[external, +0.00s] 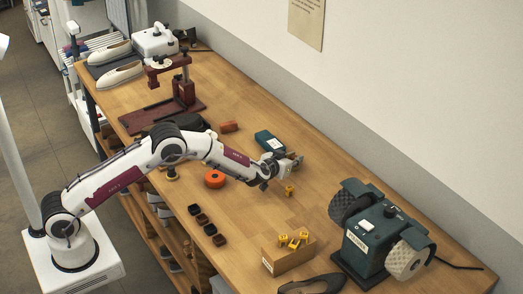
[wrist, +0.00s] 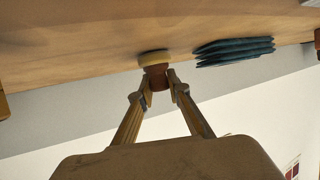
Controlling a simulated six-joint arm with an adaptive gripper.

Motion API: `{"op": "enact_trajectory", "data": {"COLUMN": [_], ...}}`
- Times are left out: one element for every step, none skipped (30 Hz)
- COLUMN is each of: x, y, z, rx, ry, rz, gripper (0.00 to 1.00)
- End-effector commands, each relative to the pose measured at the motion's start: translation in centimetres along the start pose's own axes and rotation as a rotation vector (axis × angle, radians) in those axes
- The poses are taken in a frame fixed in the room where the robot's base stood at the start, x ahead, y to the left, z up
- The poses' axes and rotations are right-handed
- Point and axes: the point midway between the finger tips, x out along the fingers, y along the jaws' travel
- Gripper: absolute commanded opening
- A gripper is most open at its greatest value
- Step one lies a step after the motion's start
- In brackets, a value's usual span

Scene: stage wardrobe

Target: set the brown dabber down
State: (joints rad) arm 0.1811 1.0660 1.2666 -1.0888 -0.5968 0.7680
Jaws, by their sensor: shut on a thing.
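My gripper (external: 282,171) is low over the middle of the wooden bench in the external view. In the wrist view, my gripper's fingertips (wrist: 160,84) are shut on the brown dabber (wrist: 157,77), gripping its reddish-brown body. Its pale tan pad points away from my gripper, towards the bench top. The pad is close to the bench surface; I cannot tell whether it touches. In the external view I cannot make out the held dabber clearly.
A teal stack (wrist: 235,50) lies beside the dabber. A yellow piece (external: 289,190) sits near my gripper.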

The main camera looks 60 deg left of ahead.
Motion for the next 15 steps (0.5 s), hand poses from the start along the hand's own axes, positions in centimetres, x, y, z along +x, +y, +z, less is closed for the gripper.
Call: {"op": "enact_trajectory", "data": {"x": [-0.01,-0.01,0.00,0.02,0.04,0.07,0.09,0.10,0.09,0.09,0.09,0.09,0.09,0.09,0.09], "y": [0.00,0.00,0.00,0.00,0.00,0.00,0.00,0.00,0.00,0.00,0.00,0.00,-0.01,0.00,0.00], "z": [-0.02,-0.02,0.01,0.05,0.11,0.18,0.23,0.25,0.22,0.22,0.22,0.22,0.22,0.22,0.22], "rx": [0.000,0.000,0.000,0.000,0.000,0.000,0.001,0.001,0.000,0.000,0.000,0.000,0.000,0.000,0.000], "ry": [0.000,0.000,0.000,0.000,0.000,0.000,0.000,0.000,0.000,0.000,0.000,0.000,0.000,0.000,0.000], "rz": [0.000,0.000,0.000,0.000,0.000,0.000,0.000,0.000,0.000,0.000,0.000,0.000,0.000,0.000,0.000], "gripper": [0.02,0.02,0.02,0.02,0.02,0.02,0.02,0.19,0.30,0.34,0.34,0.34,0.34,0.34,0.34]}}
